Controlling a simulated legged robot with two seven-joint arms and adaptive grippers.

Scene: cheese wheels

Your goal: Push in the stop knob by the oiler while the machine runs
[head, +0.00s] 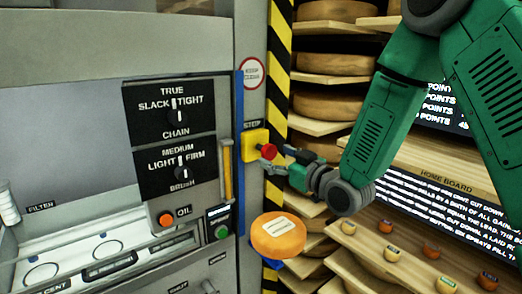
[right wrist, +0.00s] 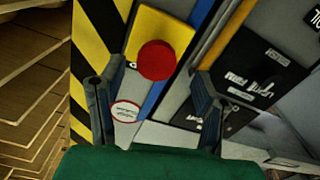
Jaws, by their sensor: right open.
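The red stop knob (head: 268,149) sits on a yellow box (head: 249,146) under a STOP label, at the machine's right edge. My right gripper (head: 276,160) is open beside the knob, reaching in from the right. In the right wrist view the red knob (right wrist: 156,60) lies between and ahead of the two open fingers (right wrist: 150,90), with the yellow box (right wrist: 172,28) behind it. I cannot tell whether a finger touches the knob. An orange OIL button (head: 166,219) is on the machine front. My left gripper is out of view.
A yellow upright bar (head: 227,170) and a green button (head: 222,232) are left of the knob. An orange cheese wheel (head: 278,237) sits below the gripper. A striped post (head: 278,60) and shelves of cheese (head: 330,70) stand to the right.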

